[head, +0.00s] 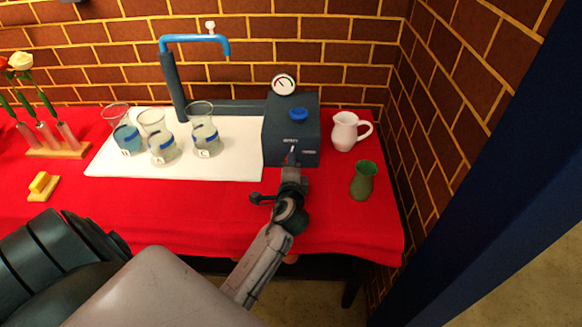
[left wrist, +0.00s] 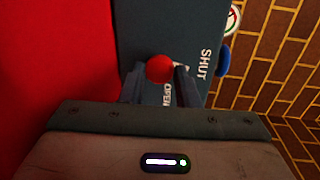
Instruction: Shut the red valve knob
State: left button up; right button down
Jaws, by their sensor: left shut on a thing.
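The red valve knob (left wrist: 160,68) shows in the left wrist view, round and bright red, between the two fingers of my left gripper (left wrist: 160,84). The fingers are shut on it. The words SHUT and OPEN are printed on the dark face beside it. In the head view my left gripper (head: 291,162) reaches the front of the dark blue-grey valve box (head: 305,122) at the back of the table. There the knob is mostly hidden by the gripper, and I cannot tell its turn angle. My right gripper is not in view.
A blue knob (head: 298,114) and a round gauge (head: 284,84) sit on the box. A white jug (head: 346,131) and a green vase (head: 363,180) stand close on the right. Several glass vessels stand on the white board (head: 110,160) under the blue spout (head: 195,38).

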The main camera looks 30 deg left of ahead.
pick_arm(q)
jog(key=shift+n+h+b, duration=0.3)
jog(key=shift+n, duration=0.8)
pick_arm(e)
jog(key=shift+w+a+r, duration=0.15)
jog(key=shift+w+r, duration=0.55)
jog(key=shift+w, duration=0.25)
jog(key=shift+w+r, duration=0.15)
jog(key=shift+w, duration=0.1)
pick_arm(q)
jog(key=o, duration=1)
jog(key=shift+c, duration=0.2)
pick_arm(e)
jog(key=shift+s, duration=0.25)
pick_arm(q)
jog(key=shift+s, duration=0.15)
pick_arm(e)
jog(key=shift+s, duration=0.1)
pick_arm(q)
jog(key=b+v, duration=0.1)
jog(key=v, duration=0.8)
jog(key=shift+s+d, duration=0.25)
jog(key=shift+s, duration=0.05)
jog(key=shift+s+d+r, duration=0.1)
jog(key=shift+s+d, duration=0.1)
jog(key=shift+s, duration=0.15)
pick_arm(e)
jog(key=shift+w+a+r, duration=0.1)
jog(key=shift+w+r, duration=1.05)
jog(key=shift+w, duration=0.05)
